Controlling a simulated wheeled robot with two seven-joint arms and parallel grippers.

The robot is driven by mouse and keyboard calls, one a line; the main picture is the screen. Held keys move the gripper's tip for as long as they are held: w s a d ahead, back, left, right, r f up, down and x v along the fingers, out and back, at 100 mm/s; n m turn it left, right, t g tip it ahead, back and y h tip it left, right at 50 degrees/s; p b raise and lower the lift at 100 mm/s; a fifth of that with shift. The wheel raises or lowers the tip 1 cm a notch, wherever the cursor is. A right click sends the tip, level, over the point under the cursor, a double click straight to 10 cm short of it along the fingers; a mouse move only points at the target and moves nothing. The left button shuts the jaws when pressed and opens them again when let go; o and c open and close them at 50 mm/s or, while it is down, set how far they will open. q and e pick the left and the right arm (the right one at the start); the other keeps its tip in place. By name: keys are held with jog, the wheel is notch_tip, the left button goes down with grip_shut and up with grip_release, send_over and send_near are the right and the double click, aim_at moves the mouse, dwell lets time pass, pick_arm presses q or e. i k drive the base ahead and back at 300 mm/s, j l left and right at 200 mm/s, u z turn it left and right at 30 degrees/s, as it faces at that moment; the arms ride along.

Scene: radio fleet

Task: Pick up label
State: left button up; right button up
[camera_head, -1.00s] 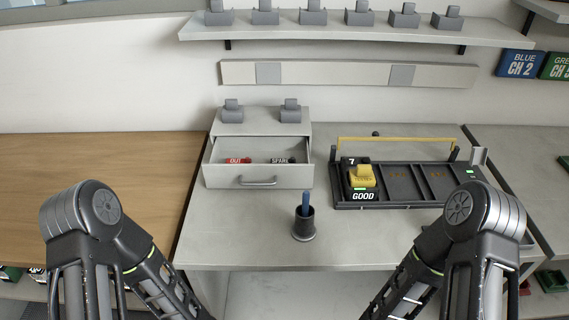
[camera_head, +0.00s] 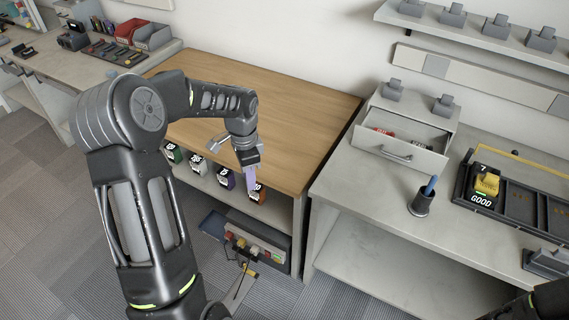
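The open drawer (camera_head: 405,152) of the grey cabinet holds a red label marked OUT (camera_head: 382,131) and a dark label (camera_head: 418,143), partly hidden by the drawer front. My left gripper (camera_head: 251,184) points down at the front edge of the wooden table, well left of the drawer. Its pale fingers overlap in this view, so its opening is unclear; nothing is seen held. Part of my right arm shows at the bottom right corner, its gripper out of view.
A black tray (camera_head: 513,204) with a yellow radio (camera_head: 487,184) lies to the right. Several small coloured boxes sit under the wooden table (camera_head: 300,100), whose top is clear.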

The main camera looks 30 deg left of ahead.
aim_at(430, 148)
jog(key=z, duration=1.35)
jog(key=i+j+z, duration=0.1)
jog(key=z, duration=0.25)
jog(key=i+j, duration=0.2)
jog(key=j, duration=0.2)
jog(key=i+j, duration=0.45)
jog(key=j, duration=0.3)
jog(key=k+j, duration=0.35)
jog(key=j, duration=0.1)
